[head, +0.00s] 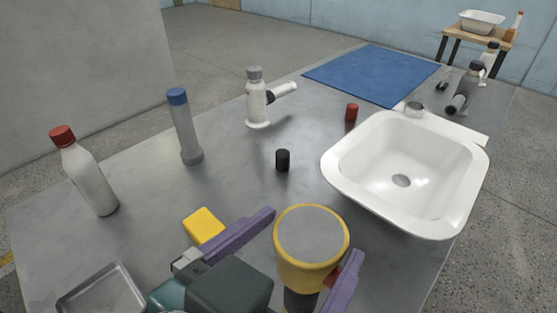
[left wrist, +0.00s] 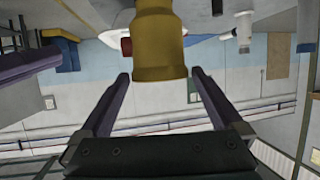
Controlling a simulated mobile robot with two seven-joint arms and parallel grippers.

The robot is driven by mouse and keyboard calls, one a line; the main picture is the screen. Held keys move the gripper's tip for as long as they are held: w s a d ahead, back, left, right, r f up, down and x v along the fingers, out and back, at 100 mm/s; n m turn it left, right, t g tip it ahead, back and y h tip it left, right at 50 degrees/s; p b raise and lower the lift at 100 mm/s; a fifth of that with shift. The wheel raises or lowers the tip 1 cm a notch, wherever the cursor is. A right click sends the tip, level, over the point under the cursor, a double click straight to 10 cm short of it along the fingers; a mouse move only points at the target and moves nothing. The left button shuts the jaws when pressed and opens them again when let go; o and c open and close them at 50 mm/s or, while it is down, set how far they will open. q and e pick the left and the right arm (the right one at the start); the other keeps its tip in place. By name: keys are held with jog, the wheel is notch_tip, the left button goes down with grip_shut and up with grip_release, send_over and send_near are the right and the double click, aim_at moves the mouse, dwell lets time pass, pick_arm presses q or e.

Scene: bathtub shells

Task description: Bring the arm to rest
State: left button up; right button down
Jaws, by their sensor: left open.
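My left gripper (head: 310,248) is at the bottom middle of the head view, over the near part of the grey counter (head: 235,190). Its two purple fingers are spread apart. A yellow round fitting (head: 311,238) with a flat grey face and a dark stem shows between the fingers. In the left wrist view the fingers (left wrist: 160,75) are wide apart, and the yellow fitting (left wrist: 160,45) stands beyond them with a gap at each side. I cannot tell whether it touches a finger in the head view.
A yellow block (head: 203,225) and grey tray (head: 102,292) lie close to the left finger. A red-capped bottle (head: 88,180), blue-capped tube (head: 185,128), white tap (head: 258,105), black cap (head: 282,160), red cap (head: 351,112) and white basin (head: 405,175) stand further off.

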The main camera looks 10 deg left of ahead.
pick_arm(q)
jog(key=v, duration=0.9)
pick_arm(e)
notch_tip(320, 180, up, 3)
jog(key=w+a+g+y+p, duration=0.1)
jog(key=a+g+y+p, duration=0.15)
jog(key=g+p, duration=0.2)
pick_arm(q)
jog(key=s+a+n+g+y+p, duration=0.3)
jog(key=a+g+y, duration=0.45)
jog(key=a, duration=0.65)
pick_arm(e)
jog(key=s+d+r+m+g+h+p, duration=0.3)
jog(key=s+d+r+m+g+h, duration=0.25)
jog(key=d+r, duration=0.35)
pick_arm(q)
notch_tip(320, 180, up, 38)
jog(key=g+h+p, duration=0.1)
jog(key=h+p, duration=0.1)
jog(key=p, duration=3.2)
jog(key=shift+s+r+p, duration=0.25)
jog(key=shift+s+p, duration=0.15)
pick_arm(e)
notch_tip(320, 180, up, 34)
jog(key=d, duration=0.1)
jog(key=shift+f+g, duration=0.15)
jog(key=shift+g, duration=0.25)
pick_arm(q)
jog(key=shift+d, duration=0.1)
